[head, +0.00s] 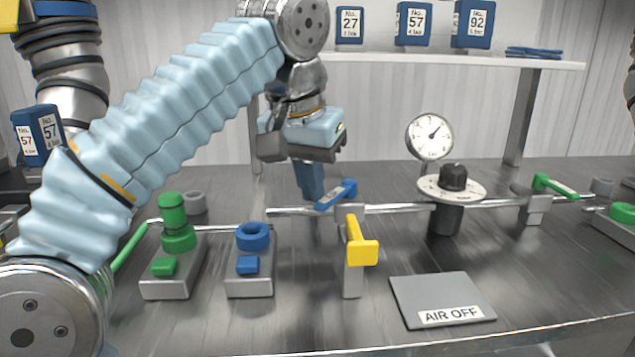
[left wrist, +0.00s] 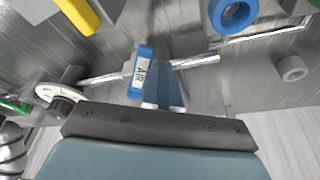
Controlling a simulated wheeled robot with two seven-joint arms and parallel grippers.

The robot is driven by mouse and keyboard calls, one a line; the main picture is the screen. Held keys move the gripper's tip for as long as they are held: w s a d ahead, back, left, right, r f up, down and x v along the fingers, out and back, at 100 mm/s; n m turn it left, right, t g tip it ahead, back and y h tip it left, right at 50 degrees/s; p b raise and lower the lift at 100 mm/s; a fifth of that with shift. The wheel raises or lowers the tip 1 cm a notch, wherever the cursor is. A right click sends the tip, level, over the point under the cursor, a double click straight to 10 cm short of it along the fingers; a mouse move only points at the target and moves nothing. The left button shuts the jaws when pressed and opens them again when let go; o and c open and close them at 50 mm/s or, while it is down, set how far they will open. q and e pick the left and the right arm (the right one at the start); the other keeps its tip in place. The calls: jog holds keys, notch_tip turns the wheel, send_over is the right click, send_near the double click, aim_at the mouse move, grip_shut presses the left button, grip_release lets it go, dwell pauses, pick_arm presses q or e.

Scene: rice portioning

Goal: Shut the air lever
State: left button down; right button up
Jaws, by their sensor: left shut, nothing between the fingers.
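The air lever (head: 337,195) is a blue handle on a valve of the horizontal pipe. It lies across the pipe, slanting up to the right in the head view. In the left wrist view the lever (left wrist: 140,72) shows its AIR label. My left gripper (head: 310,188) points down with its blue fingers shut and empty, just left of and behind the lever. In the left wrist view its fingertips (left wrist: 172,88) appear right beside the lever; whether they touch it I cannot tell. My right gripper is not in view.
A yellow lever (head: 355,240) stands in front of the air lever. A plate marked AIR OFF (head: 440,295) lies at the front. A gauge (head: 429,136), a black dial knob (head: 453,178) and a green lever (head: 555,186) are to the right. Blue (head: 253,237) and green (head: 178,238) fittings are left.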

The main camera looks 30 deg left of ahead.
pick_arm(q)
jog(key=shift+s+d, duration=0.15)
jog(key=shift+d, duration=0.1)
jog(key=shift+s+d, duration=0.15)
jog(key=shift+d, duration=1)
notch_tip(320, 180, up, 7)
jog(key=p, duration=0.5)
jog(key=shift+s, duration=0.25)
jog(key=shift+d, duration=0.1)
